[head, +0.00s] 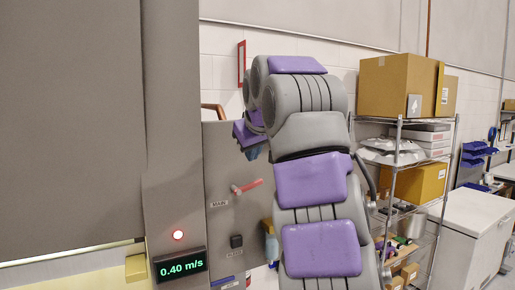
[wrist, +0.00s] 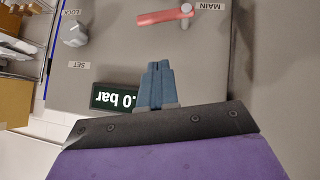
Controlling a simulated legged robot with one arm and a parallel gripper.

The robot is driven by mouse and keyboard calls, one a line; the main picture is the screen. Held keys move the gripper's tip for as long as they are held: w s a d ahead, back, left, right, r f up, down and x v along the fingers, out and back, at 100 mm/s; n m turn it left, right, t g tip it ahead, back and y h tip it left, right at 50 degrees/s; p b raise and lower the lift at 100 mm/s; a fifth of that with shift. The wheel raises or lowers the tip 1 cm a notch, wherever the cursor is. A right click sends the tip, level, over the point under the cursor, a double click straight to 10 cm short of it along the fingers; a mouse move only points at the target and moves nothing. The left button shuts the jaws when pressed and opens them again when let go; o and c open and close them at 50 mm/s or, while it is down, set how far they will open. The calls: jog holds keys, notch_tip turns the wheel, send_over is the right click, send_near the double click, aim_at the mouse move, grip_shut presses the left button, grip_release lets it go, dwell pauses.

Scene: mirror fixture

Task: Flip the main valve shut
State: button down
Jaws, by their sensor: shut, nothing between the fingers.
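The main valve has a red lever handle (head: 247,186) on the grey panel, above and to the right of the "MAIN" label (head: 219,204). It lies roughly sideways, slightly tilted. In the wrist view, which is upside down, the red handle (wrist: 165,17) is at the top, joined to a pale pivot next to the "MAIN" label. My gripper (wrist: 157,68) has its blue fingers shut and empty, in front of the panel and apart from the handle. In the head view my arm mostly hides the gripper; a bit of blue shows above the handle.
In the wrist view, a pale knob (wrist: 74,33) by "LOCK" and "SET" labels and a dark display (wrist: 114,97) reading "0 bar" sit near the fingers. A "0.40 m/s" display (head: 181,265) and lit red lamp (head: 178,235) are left. A wire shelf (head: 397,150) with boxes stands right.

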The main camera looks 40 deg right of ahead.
aim_at(257, 181)
jog(key=f, duration=0.2)
jog(key=w+d+f+b, duration=0.1)
jog(key=f, duration=0.1)
jog(key=w+d+f+b, duration=0.1)
jog(key=f, duration=0.1)
jog(key=shift+w+d+f, duration=0.15)
jog(key=shift+d+f, duration=0.1)
jog(key=shift+f, duration=0.1)
jog(key=shift+d, duration=0.2)
jog(key=shift+r+y, duration=0.1)
jog(key=shift+y, duration=0.2)
jog(key=shift+s+d+f+m+t+y, duration=0.25)
jog(key=shift+d+f+m+y, duration=0.3)
jog(key=shift+f+m+y, duration=0.35)
jog(key=shift+r, duration=0.25)
